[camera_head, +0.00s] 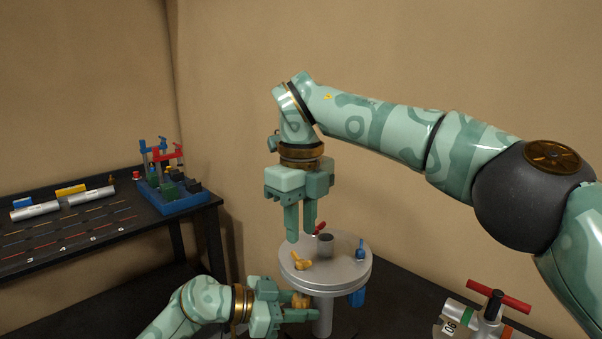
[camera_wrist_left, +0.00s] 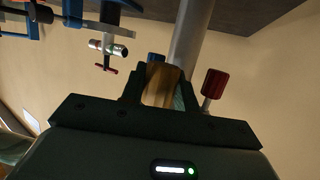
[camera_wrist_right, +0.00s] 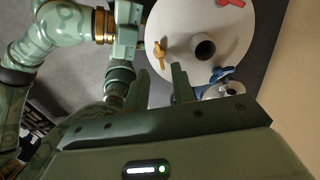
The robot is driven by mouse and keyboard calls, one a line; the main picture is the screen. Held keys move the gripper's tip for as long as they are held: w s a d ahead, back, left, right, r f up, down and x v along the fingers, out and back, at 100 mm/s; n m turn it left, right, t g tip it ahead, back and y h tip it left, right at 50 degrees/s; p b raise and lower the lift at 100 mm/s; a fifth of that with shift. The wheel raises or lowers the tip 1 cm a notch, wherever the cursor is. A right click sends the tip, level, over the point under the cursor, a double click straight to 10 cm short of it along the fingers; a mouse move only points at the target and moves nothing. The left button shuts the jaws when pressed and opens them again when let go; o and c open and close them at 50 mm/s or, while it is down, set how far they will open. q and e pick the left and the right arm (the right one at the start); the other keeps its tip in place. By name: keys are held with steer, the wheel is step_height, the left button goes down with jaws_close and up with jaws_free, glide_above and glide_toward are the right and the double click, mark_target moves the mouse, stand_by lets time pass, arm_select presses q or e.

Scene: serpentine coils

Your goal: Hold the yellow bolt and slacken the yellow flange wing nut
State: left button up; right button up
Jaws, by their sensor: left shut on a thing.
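The round grey flange (camera_head: 340,273) carries the yellow wing nut (camera_head: 301,262) on its top near the front left edge. My left gripper (camera_head: 300,302) is under the flange, shut on the yellow bolt (camera_head: 301,299); the bolt's head also shows between the fingers in the left wrist view (camera_wrist_left: 162,85). My right gripper (camera_head: 300,237) points down above the flange, with its fingertips a little above the yellow wing nut. In the right wrist view its fingers are apart and empty, and the yellow wing nut (camera_wrist_right: 159,53) shows beyond the gap between them.
A red wing nut (camera_head: 319,229) and a blue wing nut (camera_head: 361,249) sit on the same flange around the central pipe stub (camera_head: 325,243). A red bolt (camera_wrist_left: 214,83) hangs beside my left gripper. A black bench (camera_head: 110,220) with tools stands left; a red-handled valve (camera_head: 490,310) stands lower right.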

mark_target(301, 254)
steer(key=shift+f, duration=2.4)
jaws_close()
